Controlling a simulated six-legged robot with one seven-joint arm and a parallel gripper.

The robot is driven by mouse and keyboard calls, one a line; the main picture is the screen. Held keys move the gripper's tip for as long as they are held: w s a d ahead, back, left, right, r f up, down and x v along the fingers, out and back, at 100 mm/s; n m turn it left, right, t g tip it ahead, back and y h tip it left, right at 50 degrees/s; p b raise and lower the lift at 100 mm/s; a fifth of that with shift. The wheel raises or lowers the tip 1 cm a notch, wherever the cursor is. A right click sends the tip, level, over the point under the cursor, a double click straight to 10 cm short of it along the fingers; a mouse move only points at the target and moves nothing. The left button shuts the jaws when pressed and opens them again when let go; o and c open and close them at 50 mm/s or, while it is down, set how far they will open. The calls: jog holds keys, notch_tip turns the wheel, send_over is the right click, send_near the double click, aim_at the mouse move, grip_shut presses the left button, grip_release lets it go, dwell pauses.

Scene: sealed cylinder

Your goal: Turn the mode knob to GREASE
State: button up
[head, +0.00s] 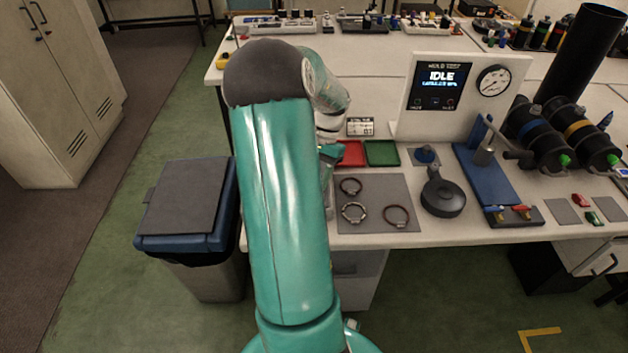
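A white panel (402,123) stands upright on the bench. Its dark screen (440,84) reads IDLE, with smaller text below. A round dial gauge (493,81) sits to the right of the screen. Small marks show along the screen's lower edge, too small to read. I cannot make out a mode knob or the word GREASE. My gripper (327,160) is left of the panel, mostly hidden behind my own teal arm. Its fingers are not clear, so I cannot tell whether it is open or holds anything.
A red tray (350,153) and green tray (382,153) lie near my gripper. A grey mat (375,187) holds clamp rings. Right are a dark round tool (443,198), a blue stand (480,172) and black cylinders (540,135). A bin (190,205) stands left of the bench.

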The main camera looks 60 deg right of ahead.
jog(key=v, duration=1.1)
jog(key=shift+r, duration=0.4)
jog(key=shift+d, duration=0.1)
